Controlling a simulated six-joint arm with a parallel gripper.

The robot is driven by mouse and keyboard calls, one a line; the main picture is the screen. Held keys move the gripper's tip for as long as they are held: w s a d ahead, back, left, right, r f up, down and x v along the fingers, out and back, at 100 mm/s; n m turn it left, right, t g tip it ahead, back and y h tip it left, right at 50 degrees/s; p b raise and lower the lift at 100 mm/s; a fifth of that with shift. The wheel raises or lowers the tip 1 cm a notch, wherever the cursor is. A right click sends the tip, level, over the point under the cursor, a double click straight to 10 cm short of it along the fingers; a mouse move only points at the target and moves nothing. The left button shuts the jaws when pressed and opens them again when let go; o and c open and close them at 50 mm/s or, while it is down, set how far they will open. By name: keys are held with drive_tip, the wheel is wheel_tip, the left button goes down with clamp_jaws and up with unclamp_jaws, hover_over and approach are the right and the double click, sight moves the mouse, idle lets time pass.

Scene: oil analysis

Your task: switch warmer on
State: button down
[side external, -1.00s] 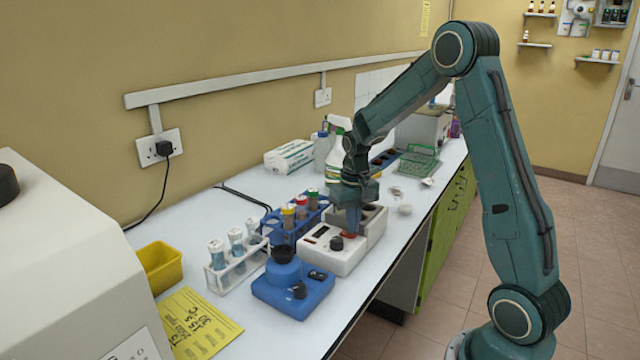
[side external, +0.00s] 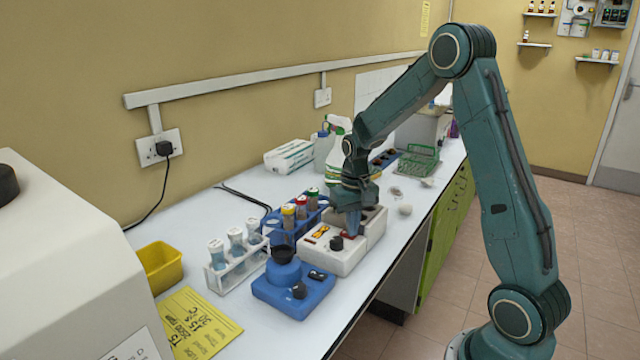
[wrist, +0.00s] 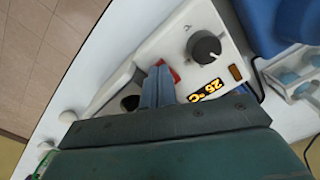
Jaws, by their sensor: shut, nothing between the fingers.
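The warmer (side external: 345,262) is a white box on the bench with a black knob (side external: 336,243), which also shows in the wrist view (wrist: 204,46). Its display (wrist: 206,90) is lit orange and reads 25 °C. A small amber window (wrist: 236,72) sits near the display. A red switch (wrist: 174,75) is on the warmer's top, partly hidden by my fingers. My gripper (side external: 351,234) is shut and empty, pointing down with its fingertips at the red switch. In the wrist view my fingertips (wrist: 158,68) seem to touch it, but contact is hard to tell.
A blue mixer (side external: 292,290) stands just in front of the warmer. A white rack (side external: 240,272) and a blue rack (side external: 275,231), both with tubes, stand to the left. A yellow tub (side external: 160,270) and a yellow note (side external: 195,325) lie further left. A green rack (side external: 417,162) is behind.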

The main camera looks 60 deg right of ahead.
drive_tip(key=shift+r, duration=3.4)
drive_tip(key=shift+r, duration=0.15)
drive_tip(key=s+a+r+n+t, duration=0.3)
drive_tip(key=s+a+r, duration=0.55)
drive_tip(key=a, duration=0.25)
drive_tip(key=s+a+r+n+t, duration=0.2)
drive_tip(key=s+a, duration=0.5)
drive_tip(key=s, duration=0.4)
drive_tip(key=shift+s+a+n+t, duration=0.2)
drive_tip(key=shift+n+t, duration=0.1)
drive_tip(key=shift+n, duration=0.2)
